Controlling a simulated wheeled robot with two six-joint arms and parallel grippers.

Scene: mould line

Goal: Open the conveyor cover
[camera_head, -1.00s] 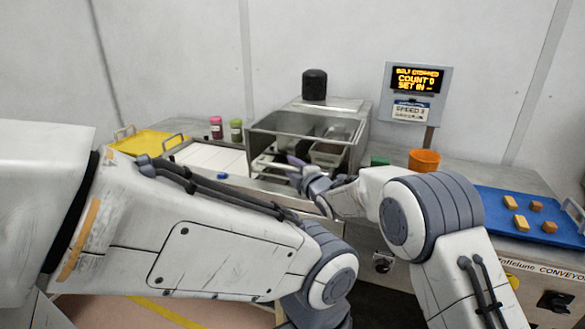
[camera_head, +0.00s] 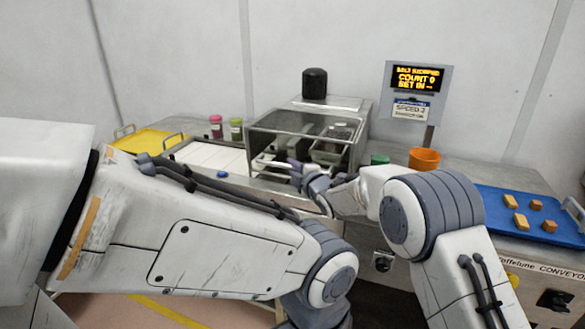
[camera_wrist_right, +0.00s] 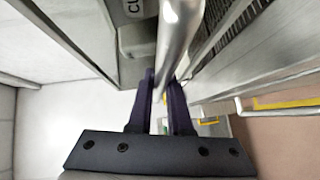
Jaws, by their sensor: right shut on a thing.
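The conveyor cover (camera_head: 262,143) is a see-through box with a metal frame, in the middle of the head view on the conveyor. It looks down, with its front panel in place. A pale bar handle (camera_head: 268,164) runs along its front. My right gripper (camera_head: 296,170) is at this bar. In the right wrist view the dark fingers of my right gripper (camera_wrist_right: 164,98) are shut around a shiny round metal bar (camera_wrist_right: 178,35), which is the handle. My left arm crosses the lower left of the head view, but its gripper is out of sight.
A metal bin (camera_head: 328,152) shows inside the cover. A black cylinder (camera_head: 314,83) stands behind it. A lit display (camera_head: 416,78), orange cup (camera_head: 424,160) and blue tray (camera_head: 484,205) with several blocks are to the right. Two jars (camera_head: 216,126) and a yellow tray (camera_head: 142,145) are left.

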